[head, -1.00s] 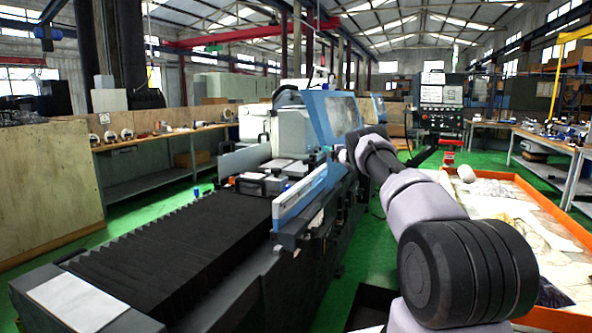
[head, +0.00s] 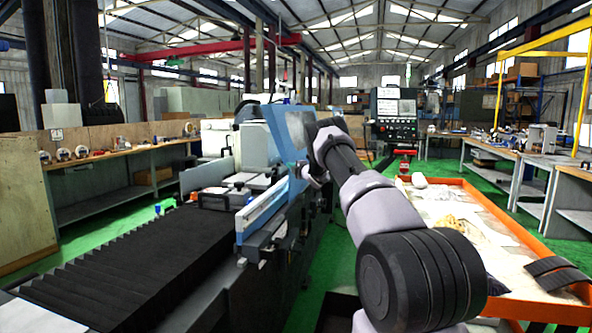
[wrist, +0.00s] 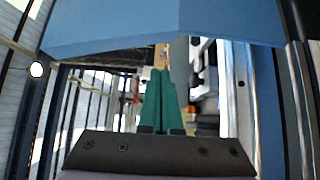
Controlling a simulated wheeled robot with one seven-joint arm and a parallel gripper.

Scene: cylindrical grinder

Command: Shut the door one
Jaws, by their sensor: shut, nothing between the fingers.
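The door (head: 290,122) is a blue framed panel with a clear window on the grinder, left of my arm in the head view. I cannot tell how far it stands open. In the wrist view a blue panel (wrist: 180,28), likely part of the door, spans the top of the picture close to the camera. My gripper (wrist: 160,75) shows there with its green fingers together and empty, pointing below the blue panel. I cannot tell whether it touches the door. In the head view my arm's end is beside the door's right edge, and the fingers cannot be made out.
The grinder's black bellows cover (head: 130,265) and a blue-edged rail (head: 268,208) lie at the lower left. An orange-rimmed tray (head: 520,232) is right of my arm. A control panel (head: 394,112) stands behind. Green floor shows between the grinder and the tray.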

